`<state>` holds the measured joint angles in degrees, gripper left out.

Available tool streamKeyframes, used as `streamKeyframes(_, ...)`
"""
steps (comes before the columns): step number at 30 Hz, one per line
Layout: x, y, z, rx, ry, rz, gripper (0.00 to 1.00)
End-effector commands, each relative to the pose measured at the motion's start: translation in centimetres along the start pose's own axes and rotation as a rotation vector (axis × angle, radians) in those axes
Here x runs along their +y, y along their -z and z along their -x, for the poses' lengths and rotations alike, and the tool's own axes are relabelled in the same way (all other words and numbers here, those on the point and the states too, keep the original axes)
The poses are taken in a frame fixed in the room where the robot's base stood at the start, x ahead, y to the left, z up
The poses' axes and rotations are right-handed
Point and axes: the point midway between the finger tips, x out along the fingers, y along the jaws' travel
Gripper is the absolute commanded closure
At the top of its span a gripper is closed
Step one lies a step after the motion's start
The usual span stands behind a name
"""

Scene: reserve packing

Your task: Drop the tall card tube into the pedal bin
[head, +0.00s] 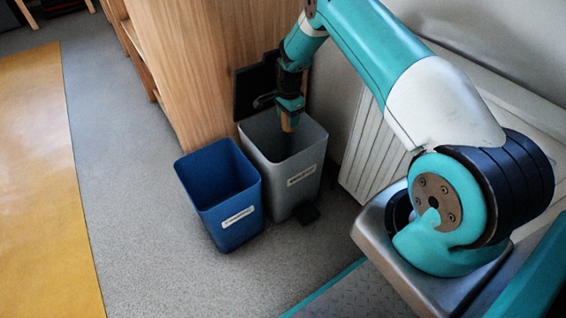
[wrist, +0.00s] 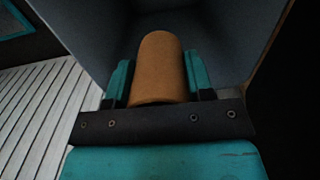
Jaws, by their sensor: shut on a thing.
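The card tube (wrist: 160,68) is a plain brown cylinder, held between the two teal fingers of my gripper (wrist: 160,80) in the wrist view. In the head view my gripper (head: 291,108) points down over the open grey pedal bin (head: 298,178), with the lower end of the tube (head: 289,123) showing below the fingers at about the height of the bin's mouth. The bin's dark lid (head: 255,88) stands raised at the back. The wrist view shows the bin's grey inner walls (wrist: 235,40) around the tube. The bin's floor is dark and hard to see.
A blue open bin (head: 225,195) with a white label stands just left of the grey bin. A wooden cabinet (head: 210,60) is behind them. A white ribbed radiator (head: 375,150) is to the right. Grey floor (head: 130,200) is clear to the left, beside a yellow strip (head: 40,190).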

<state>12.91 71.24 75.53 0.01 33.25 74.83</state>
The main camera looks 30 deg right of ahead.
Motion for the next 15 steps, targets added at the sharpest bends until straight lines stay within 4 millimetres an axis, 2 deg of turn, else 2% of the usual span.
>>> streamKeyframes(1,0.0,-0.1,-1.2,0.000,-0.001,0.001,0.87)
streamKeyframes(5,0.0,-0.2,-2.4,0.000,-0.001,0.003,0.87)
streamKeyframes(14,-0.1,-0.3,-2.5,0.000,0.000,0.005,0.87)
streamKeyframes(15,-0.1,-0.3,-2.5,0.000,0.000,0.005,0.50)
